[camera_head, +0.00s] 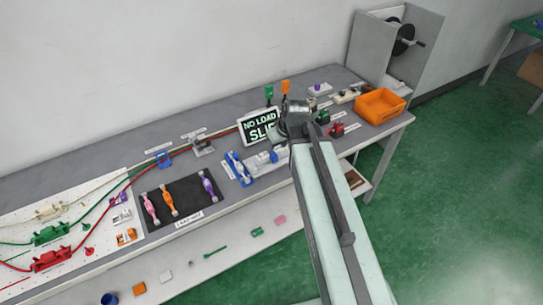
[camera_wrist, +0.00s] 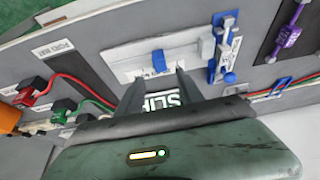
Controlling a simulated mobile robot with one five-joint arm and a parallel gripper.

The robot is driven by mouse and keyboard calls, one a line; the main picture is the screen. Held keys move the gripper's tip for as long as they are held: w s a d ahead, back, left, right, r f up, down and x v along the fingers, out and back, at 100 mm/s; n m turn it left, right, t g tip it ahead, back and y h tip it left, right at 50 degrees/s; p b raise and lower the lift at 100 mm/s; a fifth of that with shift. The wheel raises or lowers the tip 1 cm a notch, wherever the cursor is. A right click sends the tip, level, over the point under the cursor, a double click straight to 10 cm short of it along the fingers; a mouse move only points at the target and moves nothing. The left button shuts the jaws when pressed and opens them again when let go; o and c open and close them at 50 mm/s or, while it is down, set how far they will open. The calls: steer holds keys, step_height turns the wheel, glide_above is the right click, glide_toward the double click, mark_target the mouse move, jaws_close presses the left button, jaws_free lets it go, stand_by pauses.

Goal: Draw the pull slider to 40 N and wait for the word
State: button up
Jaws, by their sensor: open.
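A white linear fixture (camera_head: 262,160), which looks like the pull slider, lies on the grey bench with a blue lever piece (camera_head: 237,167) at its left end. In the wrist view the white fixture (camera_wrist: 130,63) carries a blue tab (camera_wrist: 159,57), and the blue lever piece (camera_wrist: 225,50) stands to the right. A sign screen (camera_head: 260,127) reads "NO LOAD" and "SLIP"; part of it shows between my fingers in the wrist view (camera_wrist: 160,97). My gripper (camera_wrist: 157,82) is open, its fingers apart near the fixture's edge. I see nothing between them but the screen behind; contact cannot be told.
A black mat (camera_head: 182,205) with pink, orange and purple levers lies to the left. Red and green cables run along the back. An orange bin (camera_head: 380,106) and a grey cabinet (camera_head: 415,50) stand at the right. Red and green connectors sit close to my arm.

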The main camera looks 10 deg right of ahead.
mark_target(273, 154)
steer(key=b+x, duration=0.6)
steer(key=x, duration=0.1)
steer(key=shift+a+f+b, duration=0.1)
steer(key=shift+f+b, duration=0.25)
steer(key=shift+f, duration=0.05)
steer(key=shift+r, duration=0.1)
